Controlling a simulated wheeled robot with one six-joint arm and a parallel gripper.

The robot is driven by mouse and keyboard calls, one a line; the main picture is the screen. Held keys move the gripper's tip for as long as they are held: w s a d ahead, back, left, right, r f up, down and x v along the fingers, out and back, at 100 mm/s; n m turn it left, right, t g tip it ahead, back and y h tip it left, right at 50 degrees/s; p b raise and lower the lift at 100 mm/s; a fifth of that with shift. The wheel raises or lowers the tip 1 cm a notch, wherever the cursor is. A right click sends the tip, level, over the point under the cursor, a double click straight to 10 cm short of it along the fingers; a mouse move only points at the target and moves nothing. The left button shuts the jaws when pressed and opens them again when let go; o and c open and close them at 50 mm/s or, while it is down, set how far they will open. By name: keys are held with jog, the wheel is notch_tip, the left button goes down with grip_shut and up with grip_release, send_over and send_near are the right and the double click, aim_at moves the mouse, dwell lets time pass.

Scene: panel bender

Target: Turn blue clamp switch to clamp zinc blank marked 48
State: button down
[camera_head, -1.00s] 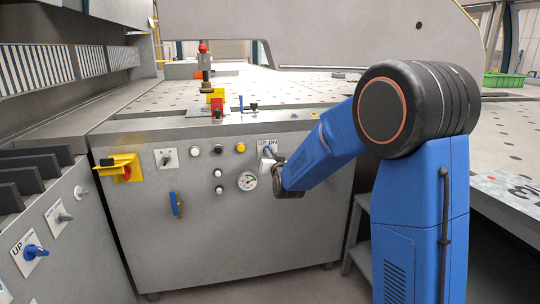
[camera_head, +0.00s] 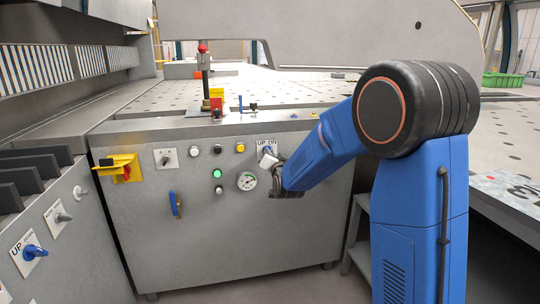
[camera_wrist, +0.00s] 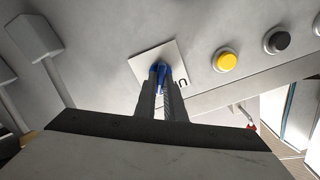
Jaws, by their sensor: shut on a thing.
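The blue clamp switch (camera_head: 267,150) sits on a white UP/DN plate on the front of the grey cabinet. In the wrist view its blue handle (camera_wrist: 160,74) is between my two fingers. My gripper (camera_head: 268,160) is shut on it, and the handle looks turned. A vertical clamp rod with a red top (camera_head: 203,48) stands above the cabinet, its dark foot low beside the yellow and red blocks. A sheet with large partly cut-off black marks (camera_head: 515,188) lies at the right edge; I cannot read a 48 on it. Whether a blank lies under the clamp is unclear.
A green lamp (camera_head: 217,174) is lit beside a pressure gauge (camera_head: 247,181). A yellow button (camera_head: 240,147) and a red-yellow rotary switch (camera_head: 125,170) share the panel. Another blue switch (camera_head: 33,252) is on the left cabinet. A perforated table (camera_head: 290,90) extends behind.

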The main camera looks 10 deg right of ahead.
jog(key=c, duration=1.8)
grip_release()
jog(key=shift+c, duration=0.2)
jog(key=s, duration=1.7)
jog(key=shift+s, duration=0.25)
